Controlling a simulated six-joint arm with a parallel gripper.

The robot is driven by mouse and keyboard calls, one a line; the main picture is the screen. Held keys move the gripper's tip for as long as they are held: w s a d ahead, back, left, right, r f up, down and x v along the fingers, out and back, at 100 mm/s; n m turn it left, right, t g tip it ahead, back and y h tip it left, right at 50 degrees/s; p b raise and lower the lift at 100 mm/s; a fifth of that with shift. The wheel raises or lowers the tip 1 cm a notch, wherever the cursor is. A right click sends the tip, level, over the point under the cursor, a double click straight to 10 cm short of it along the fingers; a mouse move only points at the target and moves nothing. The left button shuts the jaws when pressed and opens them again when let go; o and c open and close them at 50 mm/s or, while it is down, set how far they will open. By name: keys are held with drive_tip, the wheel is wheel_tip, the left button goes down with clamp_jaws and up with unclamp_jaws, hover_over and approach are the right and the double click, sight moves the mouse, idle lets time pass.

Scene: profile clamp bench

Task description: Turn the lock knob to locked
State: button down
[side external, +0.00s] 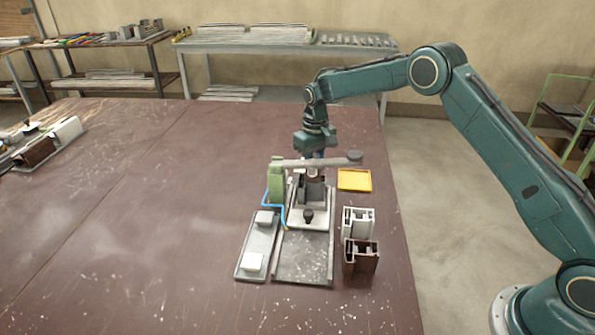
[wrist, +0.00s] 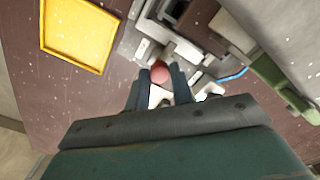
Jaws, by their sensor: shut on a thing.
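The lock knob (wrist: 159,71) is a round red knob, seen in the wrist view between my fingertips. My gripper (wrist: 160,78) is shut on it, one dark finger on each side. The knob's turn angle cannot be read. In the side view my gripper (side external: 319,153) points down behind the grey lever bar (side external: 325,162), which hides the fingertips and the red knob. The clamp fixture (side external: 312,212) stands on a grey base plate (side external: 303,262), with a small black knob (side external: 308,215) at its front.
A green post (side external: 277,180) with a blue hose stands left of the clamp. A yellow tray (side external: 354,180) lies to the right, with white (side external: 358,222) and brown (side external: 361,257) profile pieces nearer the front. A grey tray (side external: 257,246) with white blocks lies front left. The table's left is mostly clear.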

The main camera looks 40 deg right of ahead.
drive_tip(key=c, duration=1.2)
unclamp_jaws()
drive_tip(key=shift+r, duration=0.15)
wheel_tip(320, 180, up, 14)
drive_tip(key=shift+f, duration=0.2)
